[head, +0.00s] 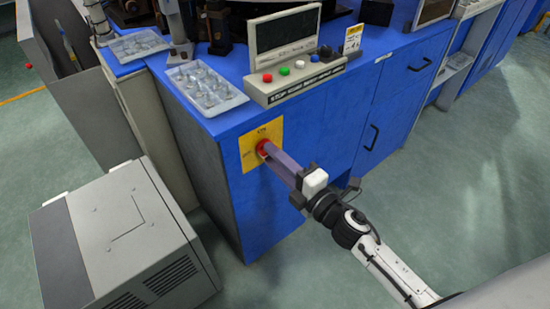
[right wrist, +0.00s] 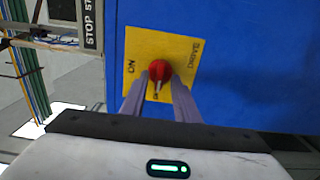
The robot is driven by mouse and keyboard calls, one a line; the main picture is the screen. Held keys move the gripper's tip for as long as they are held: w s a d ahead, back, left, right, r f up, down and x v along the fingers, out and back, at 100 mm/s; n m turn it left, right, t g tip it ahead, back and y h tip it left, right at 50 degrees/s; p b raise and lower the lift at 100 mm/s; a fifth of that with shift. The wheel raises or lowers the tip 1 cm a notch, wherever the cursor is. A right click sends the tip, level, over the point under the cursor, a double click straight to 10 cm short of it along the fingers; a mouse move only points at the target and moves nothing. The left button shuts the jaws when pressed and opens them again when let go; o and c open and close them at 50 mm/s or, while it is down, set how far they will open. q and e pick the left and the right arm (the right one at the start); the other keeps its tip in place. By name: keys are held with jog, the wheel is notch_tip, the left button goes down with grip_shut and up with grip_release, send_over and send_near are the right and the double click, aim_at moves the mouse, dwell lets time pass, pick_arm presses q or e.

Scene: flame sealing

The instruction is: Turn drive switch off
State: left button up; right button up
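The drive switch is a red round knob (head: 264,148) on a yellow plate (head: 249,157) on the blue cabinet's front. In the right wrist view the knob (right wrist: 159,70) shows a pale mark pointing down the picture. "ON" is on the plate (right wrist: 185,62) left of the knob, and a label below the knob is too small to read. My right gripper (right wrist: 157,82) points straight at the switch. Its two fingers stand apart, one on each side of the knob, with their tips close to the plate. Whether they touch the knob is not clear. My left gripper is out of view.
A grey machine box (head: 120,235) stands on the floor at left. The floor right of the cabinet is clear.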

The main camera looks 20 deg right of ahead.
jog(key=v, duration=1)
jog(key=shift+s, duration=0.15)
jog(key=shift+d+r, duration=0.1)
